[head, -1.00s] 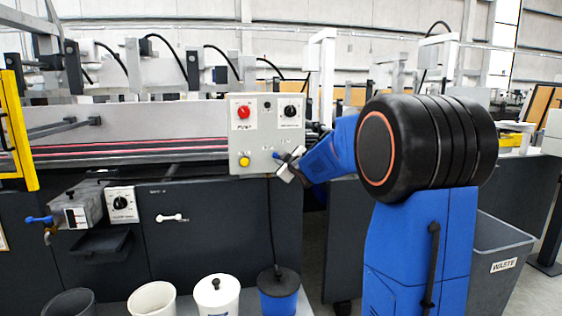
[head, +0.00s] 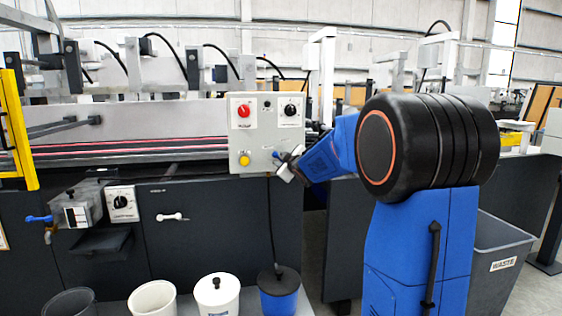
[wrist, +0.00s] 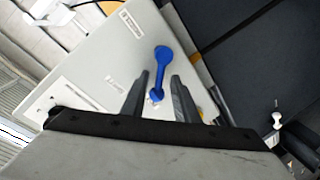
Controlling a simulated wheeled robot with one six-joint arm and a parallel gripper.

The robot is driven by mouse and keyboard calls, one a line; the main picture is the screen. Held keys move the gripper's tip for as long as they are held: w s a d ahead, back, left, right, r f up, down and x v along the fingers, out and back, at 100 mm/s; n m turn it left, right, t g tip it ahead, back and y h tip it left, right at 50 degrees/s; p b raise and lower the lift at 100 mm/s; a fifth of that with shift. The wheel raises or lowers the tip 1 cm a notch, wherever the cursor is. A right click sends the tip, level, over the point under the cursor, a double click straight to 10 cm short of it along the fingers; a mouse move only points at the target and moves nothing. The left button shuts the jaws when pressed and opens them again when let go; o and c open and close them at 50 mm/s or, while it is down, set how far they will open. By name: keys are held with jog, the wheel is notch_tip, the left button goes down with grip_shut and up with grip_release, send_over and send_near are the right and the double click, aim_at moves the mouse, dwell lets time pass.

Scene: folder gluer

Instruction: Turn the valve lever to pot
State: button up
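A blue lever (wrist: 161,68) sits on the grey face of the control box; in the wrist view its round end is up and its narrow end points down between my fingers. It shows small in the head view (head: 276,154), at the box's lower right. My gripper (wrist: 160,75) is open, with one dark finger on each side of the lever and a gap to both. Whether the fingers touch the panel I cannot tell. In the head view my gripper (head: 289,163) is at the box's lower right corner. Small labels near the lever are unreadable.
The control box (head: 252,130) also carries a red knob (head: 243,111), a black dial (head: 290,110) and a yellow button (head: 244,160). Another blue lever (head: 38,219) is on a small tank at left. Several pots stand below, and a waste bin (head: 500,250) is at right.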

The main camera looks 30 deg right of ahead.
jog(key=s+a+r, duration=0.2)
jog(key=s, duration=1.5)
jog(key=shift+a+r, duration=0.2)
jog(key=shift+r, duration=0.05)
jog(key=shift+w, duration=0.1)
jog(key=s+a+f+m+g, duration=0.2)
jog(key=s+a+f, duration=0.4)
jog(key=s, duration=0.6)
jog(key=s+a+f+m+g+y, duration=0.1)
jog(key=s+a+f+m+g, duration=0.2)
jog(key=s+f, duration=0.6)
jog(key=s+a+f+m+g+y, duration=0.1)
jog(key=s+a+f+g, duration=0.5)
jog(key=s, duration=0.8)
jog(key=a+f+m, duration=0.1)
jog(key=a+f, duration=0.1)
jog(key=a, duration=0.1)
jog(key=shift+s+a, duration=0.15)
jog(key=shift+s, duration=0.25)
jog(key=shift+r, duration=0.1)
